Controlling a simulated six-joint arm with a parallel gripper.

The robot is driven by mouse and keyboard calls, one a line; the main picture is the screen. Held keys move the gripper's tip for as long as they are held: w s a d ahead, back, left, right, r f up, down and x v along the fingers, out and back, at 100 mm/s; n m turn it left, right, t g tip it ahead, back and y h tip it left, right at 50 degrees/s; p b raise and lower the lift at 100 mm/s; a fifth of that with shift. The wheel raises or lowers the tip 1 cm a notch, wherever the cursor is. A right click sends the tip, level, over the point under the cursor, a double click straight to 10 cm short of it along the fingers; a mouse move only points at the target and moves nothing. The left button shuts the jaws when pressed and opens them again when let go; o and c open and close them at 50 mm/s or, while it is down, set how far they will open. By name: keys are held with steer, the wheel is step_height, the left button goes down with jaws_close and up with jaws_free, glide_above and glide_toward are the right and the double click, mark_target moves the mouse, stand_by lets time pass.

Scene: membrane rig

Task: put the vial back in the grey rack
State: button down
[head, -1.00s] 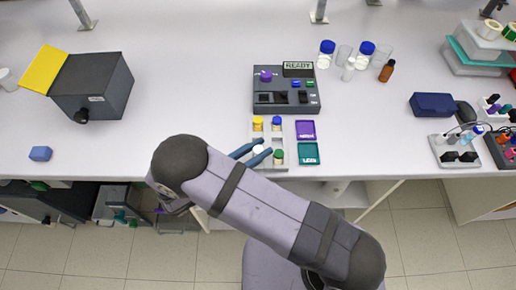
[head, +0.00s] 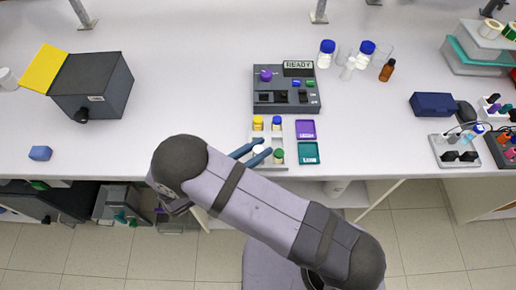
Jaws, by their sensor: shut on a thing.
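The grey rack (head: 267,134) sits near the front edge of the bench. It holds a yellow-capped vial (head: 257,123), a blue-capped vial (head: 277,123) and a green-capped vial (head: 279,156). My gripper (head: 256,151) is over the front left part of the rack, coming in from the left. It is shut on a white-capped vial (head: 259,150), which is at the front left place, beside the green-capped one. The vial's lower part is hidden, so I cannot tell how deep it sits.
A purple tile (head: 305,129) and a teal tile (head: 308,153) lie right of the rack. A dark control box (head: 286,98) reading READY stands behind it. Several bottles and beakers stand at the back right.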

steer(key=shift+f+b, duration=0.65)
steer(key=shift+f, duration=0.25)
stand_by(0.5)
stand_by(0.4)
steer(key=c, duration=1.4)
jaws_free()
steer(key=shift+c, duration=0.2)
steer(key=shift+o, duration=0.5)
steer(key=shift+r, duration=0.2)
steer(key=shift+r+p, duration=2.5)
steer(key=shift+r, duration=0.35)
